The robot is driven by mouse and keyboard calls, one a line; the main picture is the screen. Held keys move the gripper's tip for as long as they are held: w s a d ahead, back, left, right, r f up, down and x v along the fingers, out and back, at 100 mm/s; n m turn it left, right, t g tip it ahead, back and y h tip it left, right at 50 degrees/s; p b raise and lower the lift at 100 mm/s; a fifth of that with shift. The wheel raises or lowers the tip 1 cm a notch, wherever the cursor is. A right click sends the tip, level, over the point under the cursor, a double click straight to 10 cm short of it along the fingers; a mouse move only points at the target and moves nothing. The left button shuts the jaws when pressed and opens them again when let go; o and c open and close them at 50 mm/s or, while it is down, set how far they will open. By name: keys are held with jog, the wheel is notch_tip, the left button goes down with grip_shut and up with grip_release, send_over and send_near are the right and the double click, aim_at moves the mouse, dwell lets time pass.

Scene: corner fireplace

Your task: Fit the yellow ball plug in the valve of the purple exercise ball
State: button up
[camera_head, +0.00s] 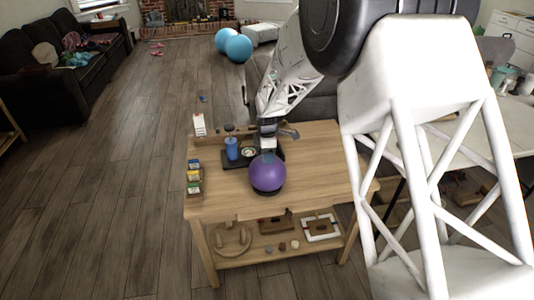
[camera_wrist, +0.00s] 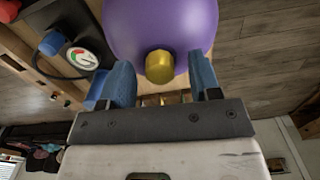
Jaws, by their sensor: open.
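The purple exercise ball (camera_head: 267,173) sits on the wooden table below my gripper (camera_head: 268,145); it also fills the top middle of the wrist view (camera_wrist: 160,25). The yellow ball plug (camera_wrist: 160,66) shows against the purple surface in the wrist view, with its round end towards me. My gripper (camera_wrist: 160,78) is open, with one blue finger on each side of the plug and a gap on both sides. The valve itself is hidden behind the plug, so how deep the plug sits I cannot tell. The plug does not show in the head view.
On the wooden table (camera_head: 315,150), a blue cylinder (camera_head: 231,149) stands on a dark tray behind the ball. The wrist view shows a round gauge (camera_wrist: 83,58) with a dark hose. Small coloured boxes (camera_head: 194,178) line the left edge. The right tabletop is clear.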

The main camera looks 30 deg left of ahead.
jog(key=shift+r, duration=0.15)
jog(key=shift+r, duration=3.75)
